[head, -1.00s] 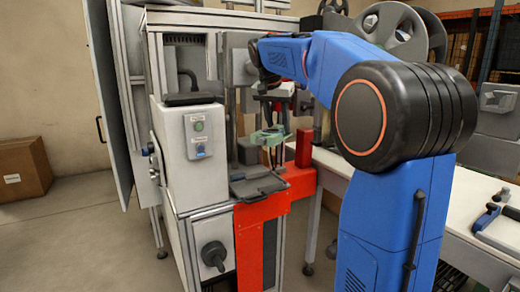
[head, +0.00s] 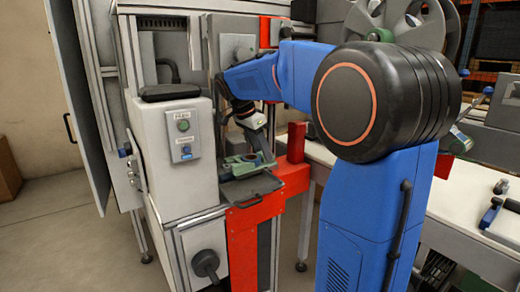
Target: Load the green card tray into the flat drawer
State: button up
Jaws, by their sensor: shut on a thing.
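The green card tray (head: 238,166) is at the machine's front opening, just over the back part of the flat drawer (head: 252,190). The dark drawer stands pulled out above the red front panel. My gripper (head: 262,155) comes down from above and is shut on the tray. The fingers are small and dark here, and my wrist partly hides the space behind them. I cannot tell whether the tray touches the drawer floor.
A white housing with a control panel (head: 183,137) stands close left of the drawer. A red upright block (head: 296,142) stands close on its right. A white table (head: 475,205) with tools is at the right. Large grey reels (head: 410,25) stand behind my arm.

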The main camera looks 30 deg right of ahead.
aim_at(261, 162)
jog(key=shift+f, duration=2.4)
jog(key=shift+f, duration=1.15)
jog(key=o, duration=1.2)
jog(key=shift+o, duration=0.2)
